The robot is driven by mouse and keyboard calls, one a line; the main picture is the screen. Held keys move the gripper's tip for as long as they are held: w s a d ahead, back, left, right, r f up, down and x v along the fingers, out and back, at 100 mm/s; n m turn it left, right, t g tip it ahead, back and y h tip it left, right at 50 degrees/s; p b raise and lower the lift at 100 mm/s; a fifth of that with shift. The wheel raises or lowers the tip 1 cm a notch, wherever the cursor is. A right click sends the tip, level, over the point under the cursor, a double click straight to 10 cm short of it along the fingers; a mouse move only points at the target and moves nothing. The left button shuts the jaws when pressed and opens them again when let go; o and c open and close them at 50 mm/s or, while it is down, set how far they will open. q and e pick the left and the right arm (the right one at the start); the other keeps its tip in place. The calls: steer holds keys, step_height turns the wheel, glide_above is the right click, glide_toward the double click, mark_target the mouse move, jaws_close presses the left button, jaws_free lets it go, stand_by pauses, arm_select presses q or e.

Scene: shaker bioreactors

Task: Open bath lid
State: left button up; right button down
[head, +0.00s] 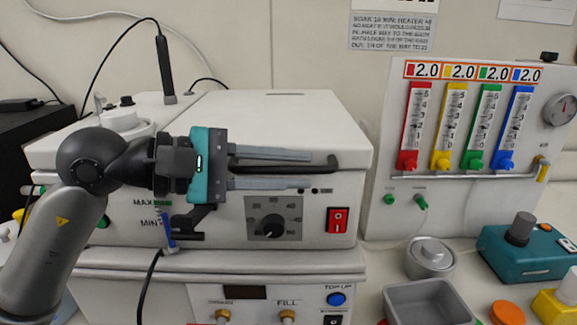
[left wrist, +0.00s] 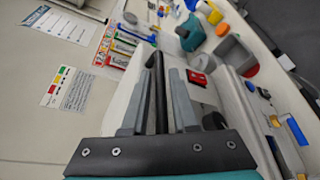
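The bath lid (head: 285,118) is a wide white cover, lying closed and level on the white bath (head: 215,232). A black bar handle (head: 322,168) runs along its front edge. My left gripper (head: 310,170) is at the front of the lid, its grey fingers level and apart, one above and one below the bar. In the left wrist view, the handle (left wrist: 157,100) passes between the two fingers (left wrist: 158,76), with a gap on at least the right side. The gripper hides the left part of the handle. My right gripper is not in view.
A dial (head: 272,222) and a red switch (head: 338,220) are on the bath's front below the gripper. A flowmeter panel (head: 468,222) stands to the right.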

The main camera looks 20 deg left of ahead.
arm_select(q)
jaws_close()
stand_by(1.4)
